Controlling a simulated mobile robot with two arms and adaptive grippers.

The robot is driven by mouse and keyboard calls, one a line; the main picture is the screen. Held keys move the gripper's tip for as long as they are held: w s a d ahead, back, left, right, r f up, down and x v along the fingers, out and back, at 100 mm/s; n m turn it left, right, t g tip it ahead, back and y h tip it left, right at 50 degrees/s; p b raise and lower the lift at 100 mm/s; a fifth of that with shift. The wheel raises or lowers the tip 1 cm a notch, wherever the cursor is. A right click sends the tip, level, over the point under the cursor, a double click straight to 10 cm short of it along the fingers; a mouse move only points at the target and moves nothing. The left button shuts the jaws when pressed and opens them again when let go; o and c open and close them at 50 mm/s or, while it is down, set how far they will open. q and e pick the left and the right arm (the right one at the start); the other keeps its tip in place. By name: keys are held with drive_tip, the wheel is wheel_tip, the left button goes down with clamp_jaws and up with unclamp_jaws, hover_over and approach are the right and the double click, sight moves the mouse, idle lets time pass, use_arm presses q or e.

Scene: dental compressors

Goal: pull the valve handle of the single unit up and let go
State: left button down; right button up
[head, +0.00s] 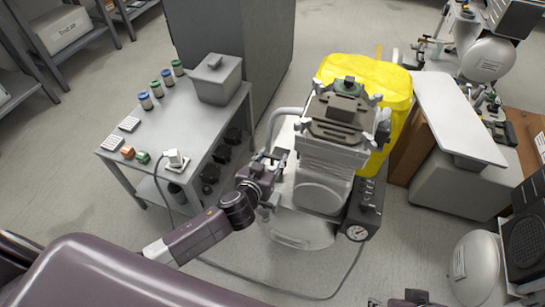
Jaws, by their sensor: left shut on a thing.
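My left gripper (272,160) is at the unit's left side, near the bent grey pipe. It is shut on the valve handle, which is mostly hidden by the fingers, so its exact angle cannot be told.
A grey table (185,125) with jars, small blocks and a grey box (215,79) stands left of the unit. A yellow container (372,90) is close behind it. Other compressors (480,265) stand at the right. A hose crosses the floor in front.

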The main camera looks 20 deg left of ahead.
use_arm(q)
drive_tip(key=c, duration=1.4)
unclamp_jaws()
drive_tip(key=shift+w+r, duration=0.1)
drive_tip(key=shift+r, duration=0.2)
drive_tip(key=shift+o, duration=1.2)
drive_tip(key=shift+f, duration=0.1)
drive_tip(key=v, duration=1.2)
drive_tip(key=shift+a, duration=0.15)
